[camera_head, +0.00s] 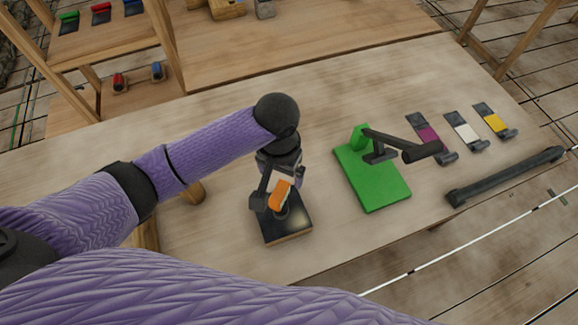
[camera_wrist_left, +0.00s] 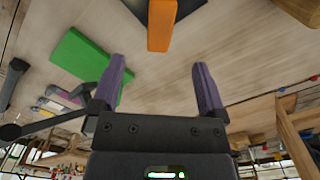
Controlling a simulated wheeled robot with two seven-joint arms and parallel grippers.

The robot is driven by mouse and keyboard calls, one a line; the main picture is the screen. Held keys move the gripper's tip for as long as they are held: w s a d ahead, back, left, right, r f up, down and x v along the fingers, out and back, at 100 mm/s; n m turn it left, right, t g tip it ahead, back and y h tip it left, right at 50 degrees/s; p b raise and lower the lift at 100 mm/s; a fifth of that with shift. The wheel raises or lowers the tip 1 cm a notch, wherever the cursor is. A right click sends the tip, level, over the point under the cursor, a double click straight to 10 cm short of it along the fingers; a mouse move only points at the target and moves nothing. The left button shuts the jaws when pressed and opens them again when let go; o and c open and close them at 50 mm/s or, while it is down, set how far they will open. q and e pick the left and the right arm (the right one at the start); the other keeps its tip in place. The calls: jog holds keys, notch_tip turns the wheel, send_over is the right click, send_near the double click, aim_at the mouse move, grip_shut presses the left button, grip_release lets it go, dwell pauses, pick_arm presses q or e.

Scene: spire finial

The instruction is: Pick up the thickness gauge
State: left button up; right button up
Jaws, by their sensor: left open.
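An orange upright piece (camera_head: 281,193), which I take to be the thickness gauge, stands at a square dark block (camera_head: 287,228) on the wooden table. A pale part shows beside its top. In the left wrist view the orange piece (camera_wrist_left: 159,26) is at the top centre, beyond the fingertips and roughly in line with the gap between them. My left gripper (camera_head: 279,190) is open above the block, close to the orange piece, and partly hides it. In the left wrist view the left gripper (camera_wrist_left: 159,70) has nothing between its fingers. My right gripper is not in view.
A green plate (camera_head: 378,184) with a dark arm (camera_head: 398,145) stands right of the block. Purple, white and yellow pieces (camera_head: 495,122) lie farther right, by a dark bar (camera_head: 505,177). A wooden shelf (camera_head: 110,45) with small coloured items stands behind left.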

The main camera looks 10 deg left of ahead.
aim_at(278, 192)
pick_arm(q)
jog(key=shift+w+a+f, duration=0.1)
jog(key=shift+f, duration=0.65)
jog(key=f, duration=0.1)
jog(key=s+f+b, duration=0.2)
jog(key=f, duration=0.1)
notch_tip(278, 192, down, 4)
jog(key=shift+f+b, duration=0.1)
jog(key=shift+b, duration=0.5)
jog(key=shift+w, duration=0.1)
jog(key=shift+c, duration=0.6)
grip_shut()
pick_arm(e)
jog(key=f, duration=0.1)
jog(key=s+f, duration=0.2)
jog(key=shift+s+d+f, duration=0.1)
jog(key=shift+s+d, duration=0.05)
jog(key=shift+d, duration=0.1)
